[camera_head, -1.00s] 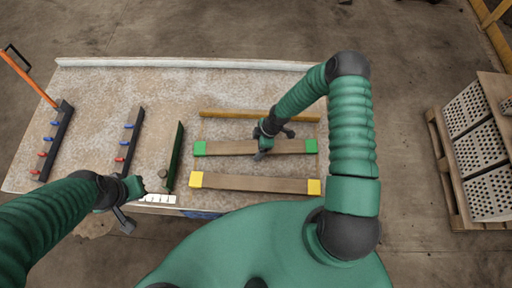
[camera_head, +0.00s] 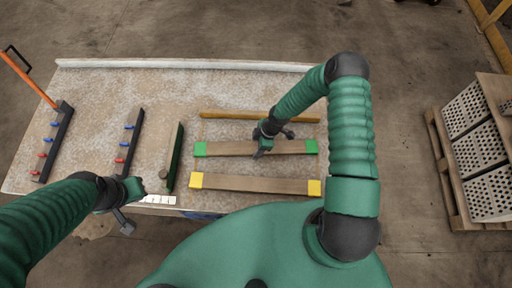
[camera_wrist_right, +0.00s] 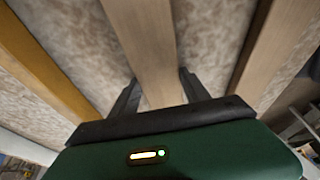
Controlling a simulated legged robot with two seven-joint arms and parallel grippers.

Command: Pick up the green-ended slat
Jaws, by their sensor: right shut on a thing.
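The green-ended slat (camera_head: 230,148) is a brown wooden bar with a green block at each end. It lies left to right on the table in the head view, behind the yellow-ended slat (camera_head: 255,184). My right gripper (camera_head: 264,150) is over its middle and shut on it. In the right wrist view the slat (camera_wrist_right: 148,50) runs between the two fingers (camera_wrist_right: 160,92). I cannot tell whether the slat is raised. My left gripper (camera_head: 128,208) hangs at the table's front edge, left of the slats, and its jaw state is unclear.
A plain yellowish bar (camera_head: 225,114) lies behind the green-ended slat. A dark green upright board (camera_head: 174,155) and two racks with coloured pegs, one here (camera_head: 130,142), stand to the left on the table (camera_head: 90,110). A pallet of hollow bricks (camera_head: 470,150) is on the floor at right.

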